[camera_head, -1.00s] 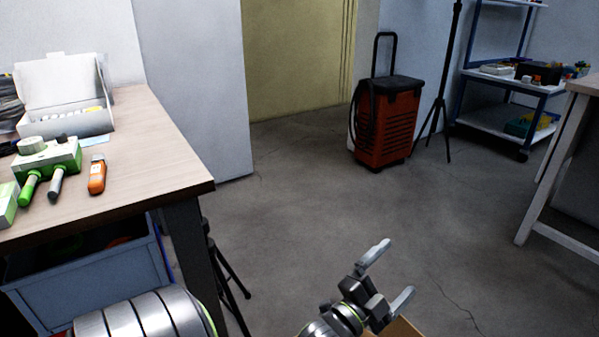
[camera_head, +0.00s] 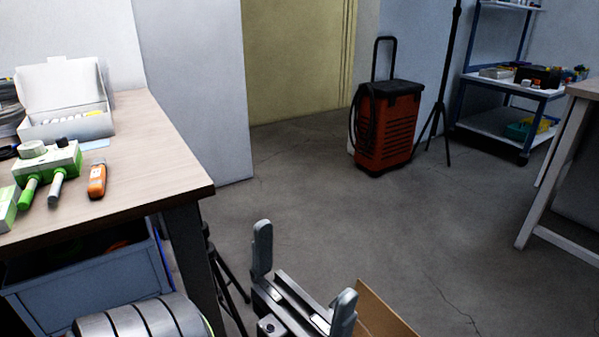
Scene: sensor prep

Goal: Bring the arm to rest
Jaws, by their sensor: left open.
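My left gripper (camera_head: 303,275) is in the lower middle of the head view, its two grey fingers wide apart and pointing up. Nothing is between the fingers. It is over the floor, to the right of the wooden workbench (camera_head: 160,150) and apart from it. A rounded metal link of my arm shows at the bottom left. My right gripper does not show.
On the bench are an open white box (camera_head: 68,125), a green-and-white device (camera_head: 48,165) and an orange tool (camera_head: 97,181). A blue bin (camera_head: 90,290) and a black tripod sit below. A brown panel (camera_head: 380,312) is beside the gripper. An orange-black wheeled unit (camera_head: 388,130) stands behind.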

